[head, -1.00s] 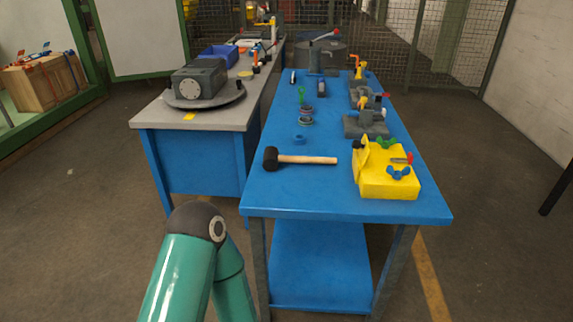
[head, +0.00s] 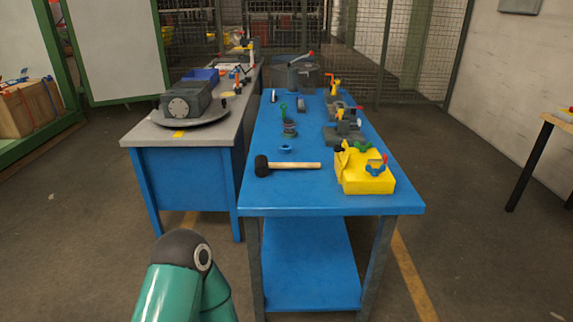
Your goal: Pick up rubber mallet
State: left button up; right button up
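The rubber mallet (head: 291,166) lies flat near the front left of the blue table (head: 310,203) in the head view. Its black head (head: 262,166) points left and its light wooden handle points right. A teal arm link of mine shows at the bottom left, in front of the table and well apart from the mallet. Neither gripper is in view.
A yellow block fixture (head: 363,182) with coloured knobs stands right of the mallet. A small blue ring (head: 285,149) lies behind it. Grey clamping fixtures (head: 343,132) line the table's right side. A grey-topped bench (head: 188,139) stands at the left. Floor in front is clear.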

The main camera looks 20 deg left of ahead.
aim_at(263, 166)
jog(key=z, duration=0.15)
jog(key=i, duration=1.05)
jog(key=u, duration=0.45)
